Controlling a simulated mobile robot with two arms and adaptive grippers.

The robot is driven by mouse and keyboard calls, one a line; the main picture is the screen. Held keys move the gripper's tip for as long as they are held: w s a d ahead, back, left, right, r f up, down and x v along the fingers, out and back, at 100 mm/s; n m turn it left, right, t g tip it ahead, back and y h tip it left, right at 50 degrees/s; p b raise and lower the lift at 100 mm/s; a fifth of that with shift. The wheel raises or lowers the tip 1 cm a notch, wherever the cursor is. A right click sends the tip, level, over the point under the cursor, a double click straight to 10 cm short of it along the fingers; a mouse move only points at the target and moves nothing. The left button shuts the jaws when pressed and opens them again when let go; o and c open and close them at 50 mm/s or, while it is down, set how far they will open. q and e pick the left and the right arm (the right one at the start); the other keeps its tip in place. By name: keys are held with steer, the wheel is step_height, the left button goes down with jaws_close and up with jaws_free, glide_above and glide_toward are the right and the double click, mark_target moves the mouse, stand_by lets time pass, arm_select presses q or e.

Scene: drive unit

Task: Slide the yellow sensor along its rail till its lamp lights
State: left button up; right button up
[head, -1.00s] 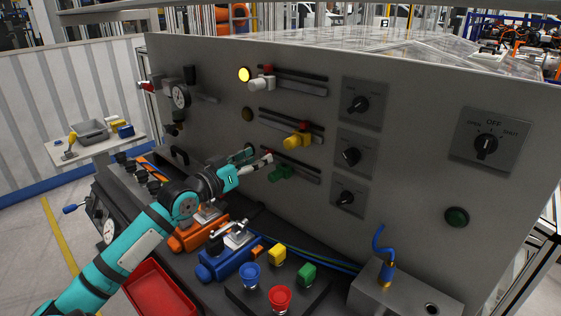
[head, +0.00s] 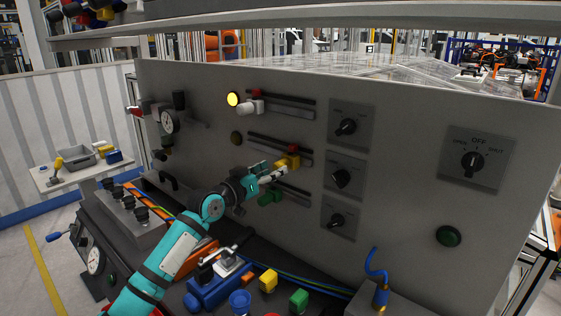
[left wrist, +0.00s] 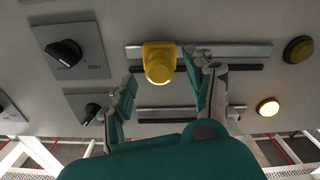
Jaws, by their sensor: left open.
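The yellow sensor (head: 287,162) sits on the middle rail (head: 281,146) of the grey panel, toward the rail's right part. Its amber lamp (head: 236,138) at the rail's left end is dark. My left gripper (head: 275,174) is open at the sensor. In the left wrist view the yellow sensor (left wrist: 158,62) shows between the two spread fingers, with the lamp (left wrist: 298,49) dark beyond the rail's right end. I cannot tell whether a finger touches it. My right gripper is not in view.
Above is a white sensor (head: 250,107) with its lamp (head: 232,99) lit yellow. A green sensor (head: 270,197) is on the lower rail, close below my gripper. Black rotary knobs (head: 346,127) are right of the rails. A blue clamp (head: 218,287) and coloured buttons (head: 298,299) are below.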

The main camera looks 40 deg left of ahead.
mark_target(276, 168)
arm_select(q)
steer(key=shift+w+d+p, duration=0.2)
steer(key=shift+w+p, duration=0.1)
steer(key=shift+w, duration=1.85)
steer(key=shift+c, duration=0.3)
jaws_close()
